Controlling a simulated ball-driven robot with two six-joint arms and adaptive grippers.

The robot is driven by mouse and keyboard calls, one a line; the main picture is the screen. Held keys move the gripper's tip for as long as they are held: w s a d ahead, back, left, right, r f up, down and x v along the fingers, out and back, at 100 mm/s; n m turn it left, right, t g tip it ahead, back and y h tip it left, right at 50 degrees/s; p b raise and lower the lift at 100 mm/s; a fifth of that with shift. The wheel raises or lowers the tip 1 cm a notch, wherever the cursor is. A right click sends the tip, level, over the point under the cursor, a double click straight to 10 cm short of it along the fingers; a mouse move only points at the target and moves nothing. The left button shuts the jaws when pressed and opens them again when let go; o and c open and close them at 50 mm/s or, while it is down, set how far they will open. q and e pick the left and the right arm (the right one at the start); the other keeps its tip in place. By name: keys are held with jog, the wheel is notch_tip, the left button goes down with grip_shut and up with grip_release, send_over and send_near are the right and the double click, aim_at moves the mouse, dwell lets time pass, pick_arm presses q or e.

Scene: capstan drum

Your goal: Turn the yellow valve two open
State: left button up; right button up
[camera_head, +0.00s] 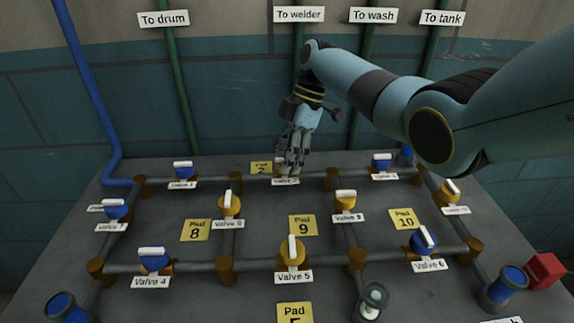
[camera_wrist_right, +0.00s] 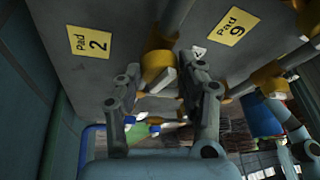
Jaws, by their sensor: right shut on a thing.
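The yellow valve two (camera_wrist_right: 157,57) is a yellow body with a white handle (camera_wrist_right: 163,79) in the right wrist view. In the head view it is at the middle of the back pipe, mostly hidden by my right gripper; its label (camera_head: 286,181) shows just below. My right gripper (camera_head: 292,169) comes down onto it from above, fingers pointing down. In the right wrist view, the fingers (camera_wrist_right: 155,90) stand on both sides of the white handle, shut on it. The exact handle angle is hard to tell. My left gripper is not in view.
Pad 2 (camera_head: 261,167) lies left of the gripper. Blue valves stand on the same pipe at left (camera_head: 183,172) and right (camera_head: 382,164). Valve 8 (camera_head: 229,204), valve 9 (camera_head: 345,200) and valve 5 (camera_head: 292,250) stand nearer. The wall (camera_head: 230,100) with pipes is close behind.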

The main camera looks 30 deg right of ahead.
jog(key=shift+f+n+g+b, duration=0.1)
jog(key=shift+n+g+b, duration=0.3)
jog(key=shift+n+b, duration=0.45)
jog(key=shift+n, duration=0.25)
jog(key=o, duration=1.1)
jog(key=shift+o, duration=0.2)
jog(key=shift+w, duration=0.1)
jog(key=v, duration=1.2)
jog(key=shift+a, duration=0.2)
